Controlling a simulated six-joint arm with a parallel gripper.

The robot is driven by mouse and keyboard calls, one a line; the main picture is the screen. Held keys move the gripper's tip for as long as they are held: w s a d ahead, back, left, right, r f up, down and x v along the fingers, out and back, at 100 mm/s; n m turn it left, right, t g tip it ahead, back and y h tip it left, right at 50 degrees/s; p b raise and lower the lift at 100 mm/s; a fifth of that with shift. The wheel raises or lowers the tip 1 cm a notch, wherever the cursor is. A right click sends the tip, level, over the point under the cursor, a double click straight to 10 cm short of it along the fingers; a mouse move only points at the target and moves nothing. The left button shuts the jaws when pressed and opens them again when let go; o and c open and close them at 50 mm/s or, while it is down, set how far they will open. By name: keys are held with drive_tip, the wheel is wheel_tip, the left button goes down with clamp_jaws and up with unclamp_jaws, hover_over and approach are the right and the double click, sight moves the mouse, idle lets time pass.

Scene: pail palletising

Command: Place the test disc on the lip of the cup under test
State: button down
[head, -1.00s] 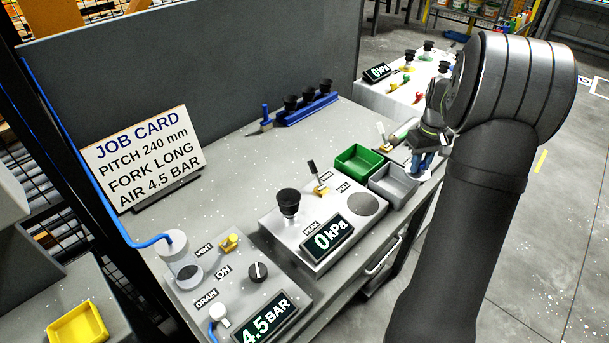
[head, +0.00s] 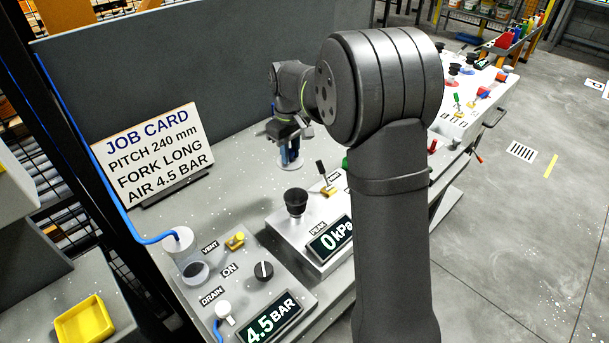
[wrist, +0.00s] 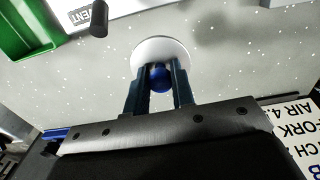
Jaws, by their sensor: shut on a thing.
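The test disc is white with a blue knob; its rim shows in the wrist view (wrist: 160,48), and in the head view the disc (head: 290,165) hangs below my gripper (head: 289,150). My gripper (wrist: 159,95) is shut on the disc's blue knob, a finger on each side. The black suction cup (head: 296,203) stands upright on the tester beside a 0 kPa display (head: 329,240). The disc is apart from the cup, behind it in the head view. The cup is not visible in the wrist view.
A lever (head: 323,178) stands on the tester, right of the cup. A green bin (wrist: 25,30) shows in the wrist view. The job card (head: 153,155) stands at left on the bench. My arm hides the tester's right part. Bench behind the cup is clear.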

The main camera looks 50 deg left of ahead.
approach(289, 185)
drive_tip(key=s+d, duration=0.1)
drive_tip(key=s+d+f, duration=0.1)
drive_tip(key=d, duration=0.1)
drive_tip(key=shift+s+f, duration=0.1)
drive_tip(key=shift+s, duration=0.15)
drive_tip(key=shift+f, duration=2.3)
drive_tip(key=shift+f, duration=0.1)
drive_tip(key=c, duration=1.2)
unclamp_jaws()
drive_tip(key=shift+c, duration=0.2)
drive_tip(key=shift+o, duration=0.5)
wheel_tip(289, 185, up, 12)
drive_tip(key=shift+r, duration=0.1)
